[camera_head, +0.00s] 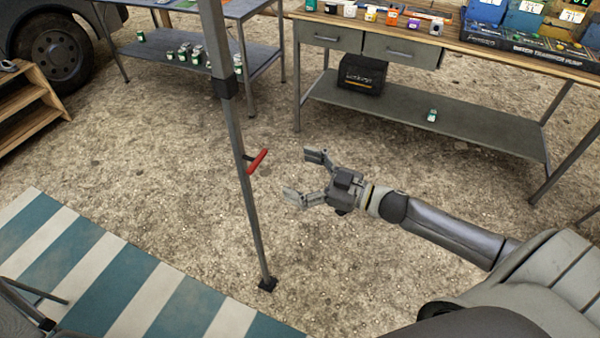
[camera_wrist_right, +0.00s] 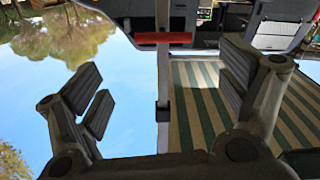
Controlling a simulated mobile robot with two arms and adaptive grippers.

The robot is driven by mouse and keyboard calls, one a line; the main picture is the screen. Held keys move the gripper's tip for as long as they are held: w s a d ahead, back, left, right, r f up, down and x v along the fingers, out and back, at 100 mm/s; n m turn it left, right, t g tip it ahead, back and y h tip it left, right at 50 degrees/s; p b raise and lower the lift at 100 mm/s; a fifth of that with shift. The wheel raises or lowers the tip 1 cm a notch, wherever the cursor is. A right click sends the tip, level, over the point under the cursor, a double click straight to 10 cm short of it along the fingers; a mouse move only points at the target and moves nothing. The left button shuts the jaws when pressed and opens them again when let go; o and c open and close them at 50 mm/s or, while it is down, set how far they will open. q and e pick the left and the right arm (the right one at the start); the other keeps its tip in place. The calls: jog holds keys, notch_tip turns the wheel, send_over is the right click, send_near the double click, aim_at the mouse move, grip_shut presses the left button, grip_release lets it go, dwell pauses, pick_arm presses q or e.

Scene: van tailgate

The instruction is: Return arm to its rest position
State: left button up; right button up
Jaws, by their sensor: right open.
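My right gripper (camera_head: 305,176) is open and empty above the gravel, with its two fingers spread toward the left. The forearm reaches in from the lower right of the head view. In the right wrist view the open fingers (camera_wrist_right: 162,90) stand wide apart with nothing between the pads. My left gripper is not in view.
Another table (camera_head: 190,52) with small cans is at the back left. A striped mat (camera_head: 110,275) lies at the lower left.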

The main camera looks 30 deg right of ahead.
jog(key=shift+f, duration=0.1)
jog(key=s+d+f+m+h+p, duration=0.1)
jog(key=d+f+m+h, duration=0.3)
jog(key=f, duration=0.6)
jog(key=s+d+f+m+h+p, duration=0.1)
jog(key=d+f+h, duration=0.35)
jog(key=f, duration=0.65)
jog(key=s+d+f+m+g+h, duration=0.15)
jog(key=s+f+g, duration=0.35)
jog(key=s+f, duration=0.85)
pick_arm(q)
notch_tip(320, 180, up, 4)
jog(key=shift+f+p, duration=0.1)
jog(key=shift+p, duration=0.75)
pick_arm(e)
jog(key=s+a+f+g, duration=0.2)
jog(key=s+f, duration=0.3)
jog(key=s, duration=0.4)
jog(key=s+a+f+g, duration=0.3)
jog(key=s+a+f, duration=0.2)
jog(key=s, duration=0.4)
jog(key=s+a+f+g+h, duration=0.1)
jog(key=s+a+f+g, duration=0.2)
jog(key=s, duration=0.6)
notch_tip(320, 180, down, 3)
jog(key=shift+s+a+r+m, duration=0.15)
jog(key=shift+s+a+m, duration=0.1)
jog(key=shift+a+m, duration=0.25)
